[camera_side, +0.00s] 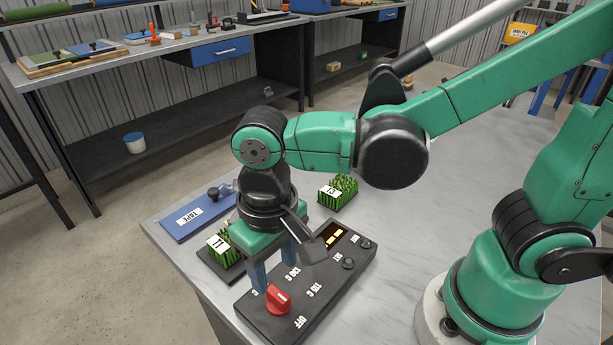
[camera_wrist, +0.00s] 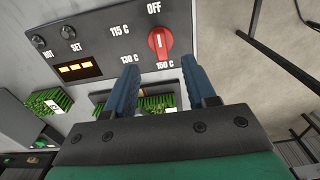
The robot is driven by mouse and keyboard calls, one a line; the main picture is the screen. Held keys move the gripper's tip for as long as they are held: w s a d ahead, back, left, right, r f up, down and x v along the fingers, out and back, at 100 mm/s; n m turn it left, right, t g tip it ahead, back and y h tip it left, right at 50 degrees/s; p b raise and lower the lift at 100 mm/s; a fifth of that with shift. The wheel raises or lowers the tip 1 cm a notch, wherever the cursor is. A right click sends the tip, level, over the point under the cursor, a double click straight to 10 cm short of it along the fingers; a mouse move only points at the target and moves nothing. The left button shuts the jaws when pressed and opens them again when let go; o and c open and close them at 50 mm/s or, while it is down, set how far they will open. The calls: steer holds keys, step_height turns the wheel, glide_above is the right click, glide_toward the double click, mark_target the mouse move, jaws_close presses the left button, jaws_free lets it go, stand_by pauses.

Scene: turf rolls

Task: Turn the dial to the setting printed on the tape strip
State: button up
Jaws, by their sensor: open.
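The red dial (camera_side: 278,300) sits at the near end of a black control panel (camera_side: 330,285). In the wrist view the dial (camera_wrist: 160,43) has a white mark toward OFF; 115 C, 130 C and 150 C are printed around it. My gripper (camera_side: 281,268) is open and points down over the panel, just behind the dial in the side view. In the wrist view my gripper (camera_wrist: 160,70) has one fingertip on each side, below the dial, holding nothing. A blue board (camera_side: 192,213) has a white label reading TAPE; I can read no setting on it.
A turf block tagged T1 (camera_side: 222,243) stands on a dark base left of the panel. Another tagged turf block (camera_side: 338,192) stands behind the panel. The panel has a small lit display (camera_wrist: 78,67) and two black knobs. The grey table is clear to the right.

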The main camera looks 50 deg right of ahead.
mark_target(277, 293)
steer(key=shift+a+f, duration=0.1)
steer(key=shift+f, duration=2.75)
jaws_close()
